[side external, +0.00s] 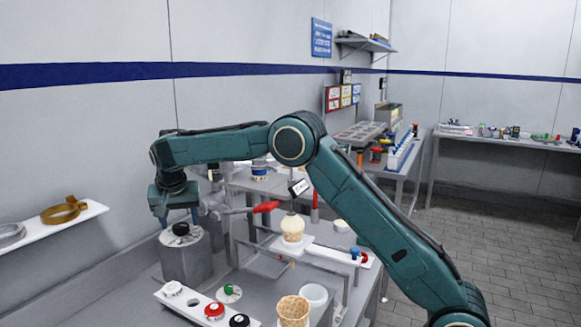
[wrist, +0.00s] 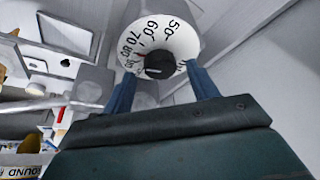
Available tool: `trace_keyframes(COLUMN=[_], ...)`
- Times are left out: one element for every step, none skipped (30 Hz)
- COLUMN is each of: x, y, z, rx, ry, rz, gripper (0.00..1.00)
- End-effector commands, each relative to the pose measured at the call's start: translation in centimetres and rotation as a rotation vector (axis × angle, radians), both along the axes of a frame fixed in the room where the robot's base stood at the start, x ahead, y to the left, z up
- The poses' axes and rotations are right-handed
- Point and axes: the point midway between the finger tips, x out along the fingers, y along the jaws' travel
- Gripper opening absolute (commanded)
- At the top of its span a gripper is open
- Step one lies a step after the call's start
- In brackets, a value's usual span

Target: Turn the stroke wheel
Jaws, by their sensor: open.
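The stroke wheel appears to be a white dial (wrist: 183,38) with black numbers such as 50, 60, 70 and 80 and a black centre knob (wrist: 160,64). In the side external view the wheel (side external: 180,238) lies on top of a grey cylindrical post. My gripper (side external: 180,218) points down just above it. In the wrist view my gripper (wrist: 160,74) is open, with one blue finger on each side of the knob. I cannot tell whether either finger touches the knob or dial.
A white strip (side external: 182,300) with red and black knobs lies in front of the post. A wall shelf (side external: 40,228) holds rings at left.

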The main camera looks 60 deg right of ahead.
Motion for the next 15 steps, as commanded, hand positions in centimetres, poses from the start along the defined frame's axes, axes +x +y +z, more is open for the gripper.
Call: trace_keyframes(x=[0.11,0.18,0.24,0.28,0.31,0.34,0.36,0.37,0.38,0.39,0.39,0.39,0.4,0.4,0.4], y=[-0.14,-0.19,-0.25,-0.28,-0.32,-0.35,-0.36,-0.36,-0.37,-0.38,-0.38,-0.38,-0.38,-0.38,-0.37], z=[-0.44,-0.63,-0.84,-0.97,-1.08,-1.21,-1.26,-1.31,-1.35,-1.37,-1.37,-1.35,-1.35,-1.35,-1.34], rx=[-0.001,0.0,0.0,0.0,0.0,0.0,0.0,0.0,0.0,0.0,0.0,0.0,0.0,0.0,0.0], ry=[0.001,0.0,0.0,0.0,0.0,0.0,0.0,0.0,0.0,0.0,0.0,0.0,0.0,0.0,0.0], rz=[0.0,0.001,0.001,0.001,0.001,0.001,0.001,0.001,0.001,0.001,0.001,0.001,0.001,0.001,0.001], gripper=[0.59,0.59,0.59,0.59,0.59,0.59,0.59,0.59,0.59,0.59,0.59,0.59,0.59,0.59,0.59])
